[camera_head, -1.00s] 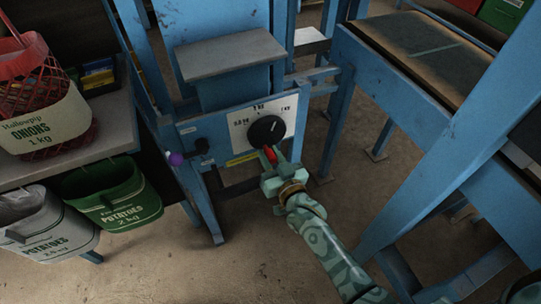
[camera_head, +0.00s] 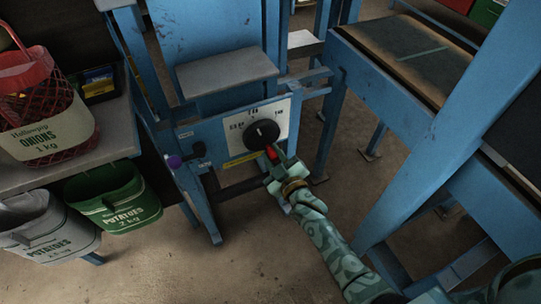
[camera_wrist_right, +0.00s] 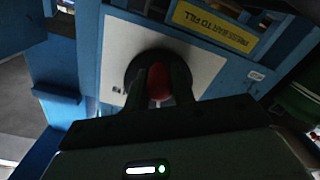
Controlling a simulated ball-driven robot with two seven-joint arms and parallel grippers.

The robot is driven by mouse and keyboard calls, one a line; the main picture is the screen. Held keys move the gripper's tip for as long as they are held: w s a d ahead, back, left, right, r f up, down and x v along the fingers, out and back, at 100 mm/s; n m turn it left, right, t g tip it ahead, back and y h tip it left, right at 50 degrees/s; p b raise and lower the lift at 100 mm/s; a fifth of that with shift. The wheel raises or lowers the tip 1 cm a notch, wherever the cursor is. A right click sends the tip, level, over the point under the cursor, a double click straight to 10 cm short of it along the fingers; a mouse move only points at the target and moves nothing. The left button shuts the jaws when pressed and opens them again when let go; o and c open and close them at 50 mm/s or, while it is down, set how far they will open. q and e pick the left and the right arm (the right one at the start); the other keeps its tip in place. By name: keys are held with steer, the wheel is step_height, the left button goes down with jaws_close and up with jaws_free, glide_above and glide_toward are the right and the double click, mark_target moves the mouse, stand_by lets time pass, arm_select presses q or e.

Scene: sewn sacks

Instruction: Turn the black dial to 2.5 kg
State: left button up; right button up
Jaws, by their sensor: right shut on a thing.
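The black dial (camera_head: 262,135) sits on a white plate (camera_head: 284,113) on the front of the blue machine. A small white mark on it seems to point up and left. Labels around it are too small to read surely. My right gripper (camera_head: 273,155) is at the dial's lower right edge, shut on a red piece (camera_head: 271,152) that seems to be part of the dial. In the right wrist view the red piece (camera_wrist_right: 159,83) shows between my dark fingers, with the dial's dark rim (camera_wrist_right: 132,72) behind. My left gripper is not in view.
A grey shelf (camera_head: 226,72) juts out above the dial. Onion (camera_head: 45,130) and potato sacks (camera_head: 121,210) are at the left. A blue table (camera_head: 355,75) and slanted blue post (camera_head: 440,135) stand right. The floor below is clear.

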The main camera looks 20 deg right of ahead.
steer(key=n, duration=0.2)
steer(key=d+n, duration=0.1)
steer(key=shift+r, duration=0.25)
steer(key=n, duration=0.3)
steer(key=shift+d+r+n+p, duration=0.3)
steer(key=shift+d, duration=0.1)
